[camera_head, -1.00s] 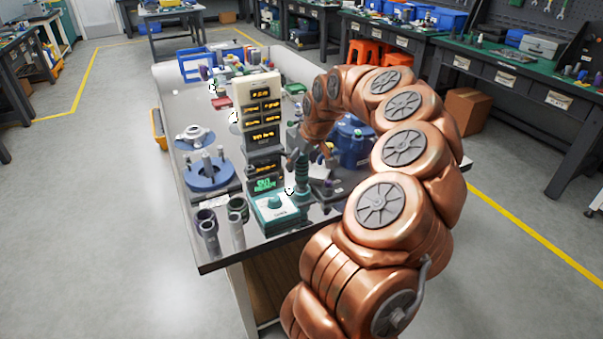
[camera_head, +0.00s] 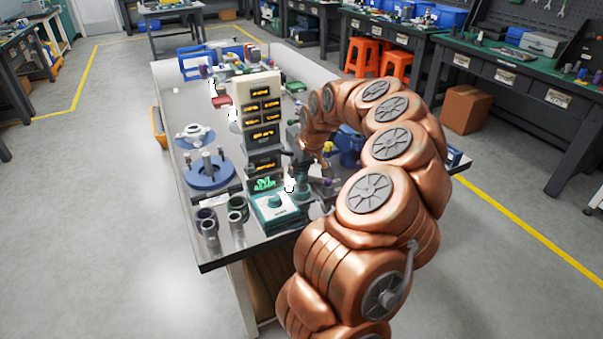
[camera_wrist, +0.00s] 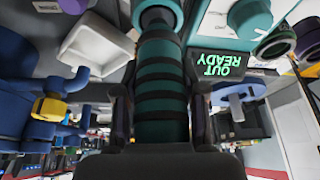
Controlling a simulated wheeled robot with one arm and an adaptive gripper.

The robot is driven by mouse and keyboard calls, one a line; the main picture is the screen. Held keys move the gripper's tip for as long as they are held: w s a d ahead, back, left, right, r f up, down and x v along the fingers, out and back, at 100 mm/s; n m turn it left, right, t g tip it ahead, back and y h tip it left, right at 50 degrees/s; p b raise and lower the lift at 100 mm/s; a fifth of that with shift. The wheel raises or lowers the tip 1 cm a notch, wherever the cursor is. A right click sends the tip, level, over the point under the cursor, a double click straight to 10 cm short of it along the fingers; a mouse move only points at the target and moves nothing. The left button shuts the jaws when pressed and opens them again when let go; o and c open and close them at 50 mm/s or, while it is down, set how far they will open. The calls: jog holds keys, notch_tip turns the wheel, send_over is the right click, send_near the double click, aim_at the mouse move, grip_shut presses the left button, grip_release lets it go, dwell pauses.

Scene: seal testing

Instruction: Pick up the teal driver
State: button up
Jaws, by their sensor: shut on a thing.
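The teal driver (camera_wrist: 162,85) has a teal handle with black bands and fills the middle of the wrist view. My gripper (camera_wrist: 160,118) is shut on it, with one dark finger on each side of the handle. A wider teal and grey end shows at the top of the wrist view. I cannot tell whether the driver is clear of the bench.
The display tower (camera_head: 257,105) stands close left of my gripper. A teal-fronted box with a knob (camera_head: 274,203) sits before it. Grey cups (camera_head: 208,230) stand at the bench's front left corner. A blue round fixture (camera_head: 208,174) is at left. Small items crowd the right side.

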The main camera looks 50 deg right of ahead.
grip_shut()
jog(key=shift+r, duration=0.15)
